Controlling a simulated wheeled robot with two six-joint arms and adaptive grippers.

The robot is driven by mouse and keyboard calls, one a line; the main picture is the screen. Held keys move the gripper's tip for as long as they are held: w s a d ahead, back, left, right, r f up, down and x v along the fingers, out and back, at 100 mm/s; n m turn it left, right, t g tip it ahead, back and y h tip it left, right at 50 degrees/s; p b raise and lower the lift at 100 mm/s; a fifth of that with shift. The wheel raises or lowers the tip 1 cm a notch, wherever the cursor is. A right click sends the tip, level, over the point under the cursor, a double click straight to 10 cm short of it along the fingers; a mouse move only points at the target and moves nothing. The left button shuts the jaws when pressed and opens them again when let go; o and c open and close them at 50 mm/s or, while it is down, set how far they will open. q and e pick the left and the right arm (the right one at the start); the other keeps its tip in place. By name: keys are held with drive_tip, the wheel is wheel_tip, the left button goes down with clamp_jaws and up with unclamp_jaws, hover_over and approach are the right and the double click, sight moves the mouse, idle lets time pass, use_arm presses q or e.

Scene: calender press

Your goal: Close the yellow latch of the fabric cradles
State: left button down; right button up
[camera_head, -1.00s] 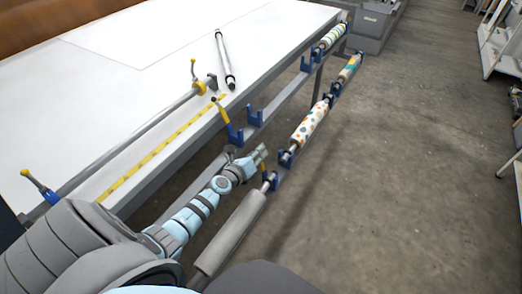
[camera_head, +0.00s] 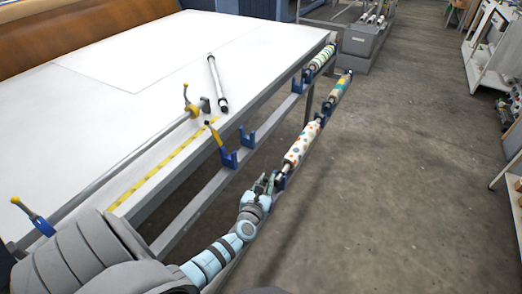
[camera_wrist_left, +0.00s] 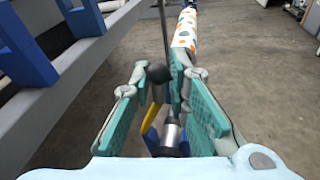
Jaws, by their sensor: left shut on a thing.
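My left gripper (camera_head: 264,184) is low beside the table, at the near end of a fabric roll with coloured dots (camera_head: 301,147). In the left wrist view, a yellow latch lever (camera_wrist_left: 151,118) with a dark ball knob stands between the fingers of my left gripper (camera_wrist_left: 157,72), which are shut on it. A metal shaft end (camera_wrist_left: 170,137) lies just below the lever. The arm hides this latch in the head view. Another yellow latch (camera_head: 215,132) stands tilted on a blue cradle (camera_head: 229,158) on the upper rail. My right gripper is out of view.
The white table (camera_head: 130,110) is at the left, with a loose black-ended bar (camera_head: 217,82) on top. Blue cradles and more patterned rolls (camera_head: 338,92) continue along the rails. The concrete floor (camera_head: 400,170) at the right is clear.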

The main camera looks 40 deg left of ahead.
use_arm(q)
drive_tip(key=shift+w+d+f+m+y+b, duration=0.1)
drive_tip(key=shift+d+f+m+y+b, duration=0.3)
drive_tip(key=shift+d+f+m+b, duration=0.3)
drive_tip(key=d+f+m+t+y+b, duration=0.1)
drive_tip(key=d+f+m+b, duration=0.2)
drive_tip(key=b, duration=0.7)
drive_tip(key=shift+w+d+f+m+t, duration=0.35)
drive_tip(key=shift+f+m, duration=0.9)
drive_tip(key=shift+m, duration=0.85)
drive_tip(key=shift+a+f, duration=0.1)
drive_tip(key=c, duration=1.7)
unclamp_jaws()
